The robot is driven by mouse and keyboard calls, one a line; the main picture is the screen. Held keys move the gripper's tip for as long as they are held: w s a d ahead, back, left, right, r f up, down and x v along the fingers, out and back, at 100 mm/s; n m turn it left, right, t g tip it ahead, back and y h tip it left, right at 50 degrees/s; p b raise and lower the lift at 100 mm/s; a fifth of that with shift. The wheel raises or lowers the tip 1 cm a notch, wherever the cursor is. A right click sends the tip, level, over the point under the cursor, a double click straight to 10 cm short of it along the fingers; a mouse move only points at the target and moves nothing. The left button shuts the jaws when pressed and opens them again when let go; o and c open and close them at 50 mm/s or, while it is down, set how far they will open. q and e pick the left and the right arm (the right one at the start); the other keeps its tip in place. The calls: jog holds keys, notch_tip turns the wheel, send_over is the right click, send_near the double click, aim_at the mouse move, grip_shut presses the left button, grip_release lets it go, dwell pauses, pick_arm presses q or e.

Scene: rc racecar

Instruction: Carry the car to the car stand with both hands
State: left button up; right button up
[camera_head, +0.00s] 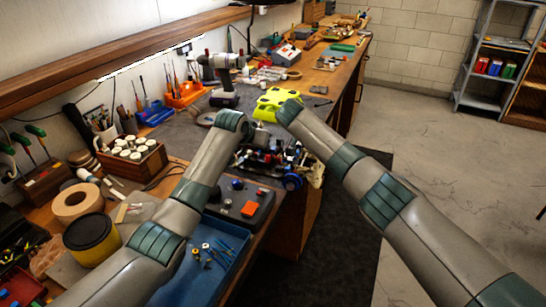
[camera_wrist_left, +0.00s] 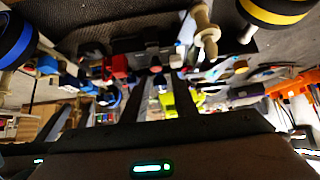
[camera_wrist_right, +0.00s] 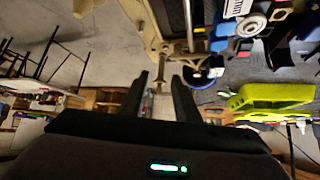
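The car (camera_head: 262,160) is a bare chassis with dark wheels, blue parts and wiring. In the head view it is near the bench's right edge, partly hidden by my arms. It fills the upper part of the left wrist view (camera_wrist_left: 118,66) and shows at the top of the right wrist view (camera_wrist_right: 195,32). My left gripper (camera_wrist_left: 164,76) is open, its tips close to the chassis. My right gripper (camera_wrist_right: 159,76) is open, with a tan car part just beyond its tips. Contact cannot be told. A dark block with an orange patch (camera_head: 262,193), possibly the stand, sits in front of the car.
A lime-green body shell (camera_head: 278,101) lies behind the car. A blue tray (camera_head: 214,262) with small tools is at the front. A drill (camera_head: 223,75), a wooden jar box (camera_head: 132,157) and a yellow tin (camera_head: 91,240) stand to the left. Open floor (camera_head: 425,150) is right.

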pick_arm(q)
grip_shut()
pick_arm(e)
grip_shut()
dwell(1.1)
